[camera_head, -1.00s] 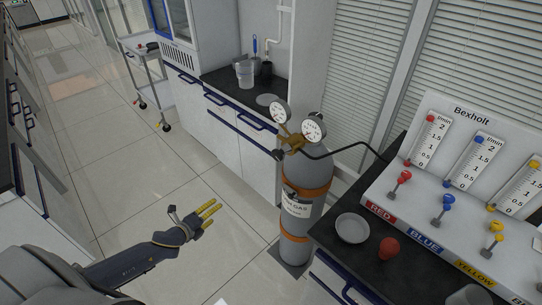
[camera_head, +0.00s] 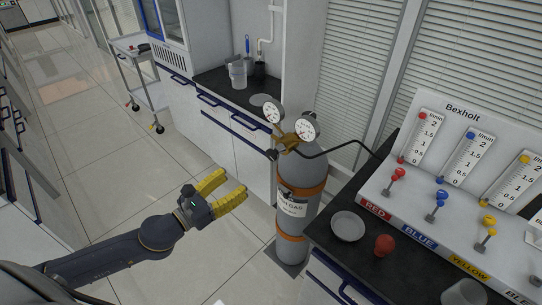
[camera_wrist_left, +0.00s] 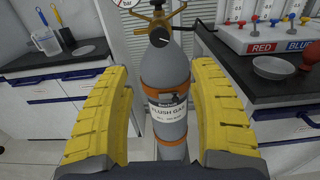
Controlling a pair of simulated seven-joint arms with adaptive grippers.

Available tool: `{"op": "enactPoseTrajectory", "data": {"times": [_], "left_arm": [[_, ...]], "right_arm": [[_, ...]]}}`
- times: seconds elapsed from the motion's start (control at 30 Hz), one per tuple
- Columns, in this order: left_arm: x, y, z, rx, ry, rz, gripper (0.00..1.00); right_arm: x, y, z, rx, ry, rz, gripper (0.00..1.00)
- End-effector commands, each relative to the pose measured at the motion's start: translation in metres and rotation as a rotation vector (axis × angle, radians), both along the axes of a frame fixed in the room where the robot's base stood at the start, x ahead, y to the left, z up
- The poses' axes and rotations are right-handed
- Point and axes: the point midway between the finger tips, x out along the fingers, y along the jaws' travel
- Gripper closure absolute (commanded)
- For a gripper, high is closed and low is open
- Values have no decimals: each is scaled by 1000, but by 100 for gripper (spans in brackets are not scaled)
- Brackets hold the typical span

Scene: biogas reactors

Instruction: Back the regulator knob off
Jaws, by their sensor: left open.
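The regulator knob (camera_head: 272,154) is a small dark knob on the front of the brass regulator (camera_head: 288,141), on top of the grey gas cylinder (camera_head: 304,167). Two round gauges (camera_head: 304,126) sit above the regulator. The knob also shows in the left wrist view (camera_wrist_left: 158,38), near the top middle. My left gripper (camera_head: 234,188) is open and empty, with yellow fingers, left of the cylinder and below the knob, apart from both. In the left wrist view the cylinder, labelled FLUSH GAS, stands beyond and between the two fingers. My right gripper is not in view.
A black hose (camera_head: 342,147) runs from the regulator to the Bexholt flow panel (camera_head: 462,165). A dish (camera_head: 348,226) and a red ball-like object (camera_head: 385,245) lie on the right counter. A counter with a jug (camera_head: 237,74) stands behind.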

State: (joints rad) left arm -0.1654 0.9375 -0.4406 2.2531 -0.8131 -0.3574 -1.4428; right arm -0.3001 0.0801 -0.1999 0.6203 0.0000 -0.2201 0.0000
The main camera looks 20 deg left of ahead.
Motion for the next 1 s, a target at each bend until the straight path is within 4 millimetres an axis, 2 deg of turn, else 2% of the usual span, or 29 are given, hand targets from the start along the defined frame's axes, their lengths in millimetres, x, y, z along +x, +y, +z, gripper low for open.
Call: {"op": "enactPoseTrajectory", "data": {"times": [0.47,1.0], "left_arm": [[44,-22,1,0,-1,0,39],[108,-54,1,-2,0,1,39]], "right_arm": [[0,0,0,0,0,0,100],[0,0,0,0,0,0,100]]}}
